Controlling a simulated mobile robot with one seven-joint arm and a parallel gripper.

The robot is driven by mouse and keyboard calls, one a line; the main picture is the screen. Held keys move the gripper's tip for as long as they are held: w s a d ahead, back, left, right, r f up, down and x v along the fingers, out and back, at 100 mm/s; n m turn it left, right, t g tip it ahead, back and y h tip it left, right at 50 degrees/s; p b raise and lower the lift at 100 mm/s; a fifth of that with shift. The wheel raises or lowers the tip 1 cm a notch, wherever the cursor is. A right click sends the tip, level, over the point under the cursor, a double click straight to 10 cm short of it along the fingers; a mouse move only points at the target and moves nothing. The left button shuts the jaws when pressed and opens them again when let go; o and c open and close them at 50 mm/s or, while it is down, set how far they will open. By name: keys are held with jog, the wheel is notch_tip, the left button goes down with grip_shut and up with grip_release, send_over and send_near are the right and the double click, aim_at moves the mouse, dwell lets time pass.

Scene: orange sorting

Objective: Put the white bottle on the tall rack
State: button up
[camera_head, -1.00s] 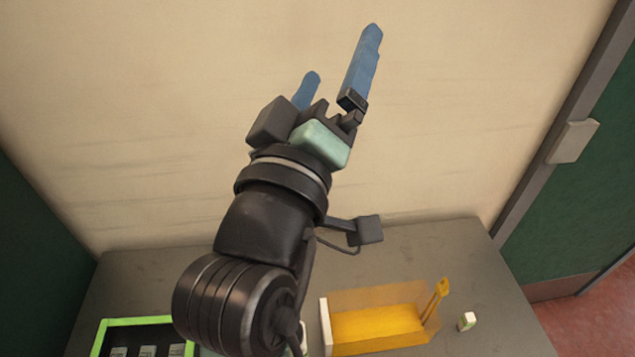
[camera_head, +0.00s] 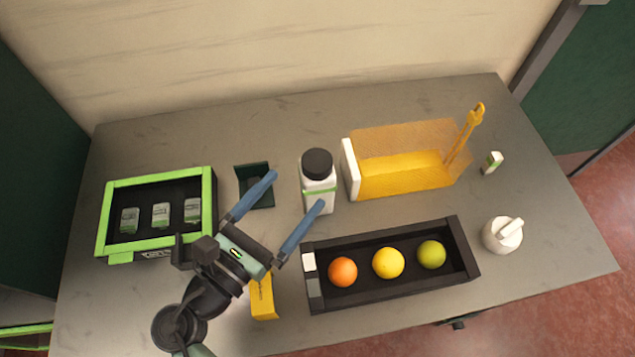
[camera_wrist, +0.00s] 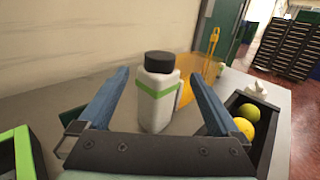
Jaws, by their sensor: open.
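The white bottle (camera_head: 320,183) with a black cap and a green band stands upright on the table, near its middle. My gripper (camera_head: 296,190) is open, with its blue fingers pointing at the bottle. In the wrist view, the bottle (camera_wrist: 157,107) appears between the two fingers, with a visible gap on each side. I cannot tell from this how deep it lies between them. An orange rack (camera_head: 405,180) with a see-through back panel and a white end stands right of the bottle. I cannot tell whether it is the tall rack.
A green-rimmed case (camera_head: 208,190) with several small items is at left. A small dark green holder (camera_head: 257,192) stands left of the bottle. A black tray (camera_head: 390,292) holds an orange, a yellow and a green fruit. A yellow box (camera_head: 262,300) lies beside my gripper. A white mortar (camera_head: 500,238) is at right.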

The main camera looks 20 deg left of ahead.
aim_at(308, 174)
jog(key=w, duration=0.2)
jog(key=w+d, duration=0.1)
jog(key=w, duration=0.2)
jog(key=w+p, duration=0.1)
jog(key=w, duration=0.2)
jog(key=shift+d, duration=0.25)
grip_shut()
jog(key=shift+r, duration=0.1)
